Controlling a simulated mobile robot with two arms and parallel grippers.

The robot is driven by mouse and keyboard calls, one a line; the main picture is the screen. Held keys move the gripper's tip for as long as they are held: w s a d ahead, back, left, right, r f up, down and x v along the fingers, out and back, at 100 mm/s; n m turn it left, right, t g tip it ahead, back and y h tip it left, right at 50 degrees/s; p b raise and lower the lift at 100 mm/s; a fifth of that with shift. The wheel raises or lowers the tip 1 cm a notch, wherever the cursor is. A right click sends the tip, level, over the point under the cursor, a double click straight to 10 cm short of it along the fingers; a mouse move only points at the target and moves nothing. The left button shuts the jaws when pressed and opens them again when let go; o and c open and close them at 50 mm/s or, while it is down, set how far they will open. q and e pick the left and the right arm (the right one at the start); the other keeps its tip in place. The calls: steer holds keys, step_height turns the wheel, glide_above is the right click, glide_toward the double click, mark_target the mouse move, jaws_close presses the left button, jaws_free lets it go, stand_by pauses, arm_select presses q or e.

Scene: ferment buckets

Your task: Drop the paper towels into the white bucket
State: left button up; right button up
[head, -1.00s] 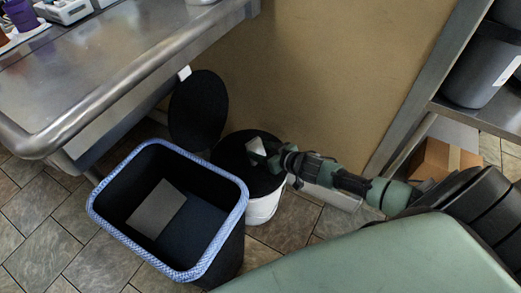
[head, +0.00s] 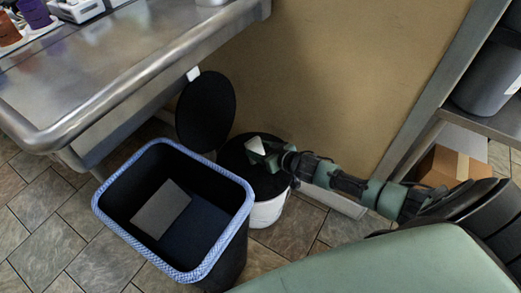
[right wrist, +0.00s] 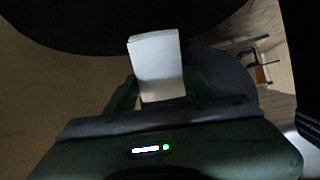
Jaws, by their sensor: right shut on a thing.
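The white bucket (head: 268,213) stands on the floor beside the wall, with a dark black opening and a raised round black lid (head: 206,112) behind it. My right gripper (head: 268,153) is over the bucket's opening and shut on a small white stack of paper towels (head: 255,146). In the right wrist view the paper towels (right wrist: 156,62) stick out from between the fingers (right wrist: 160,95). I cannot tell how far they are above or inside the rim. My left gripper is in neither view.
A black bin (head: 228,262) with a blue-patterned rim stands left of the bucket, with a grey sheet (head: 161,209) inside. A steel table (head: 110,75) is at upper left. A shelf with a grey bin (head: 487,75) and a cardboard box (head: 451,168) is at right.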

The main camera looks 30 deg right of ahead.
steer(key=o, duration=1.3)
steer(key=shift+c, duration=0.2)
steer(key=o, duration=0.5)
steer(key=shift+r, duration=0.1)
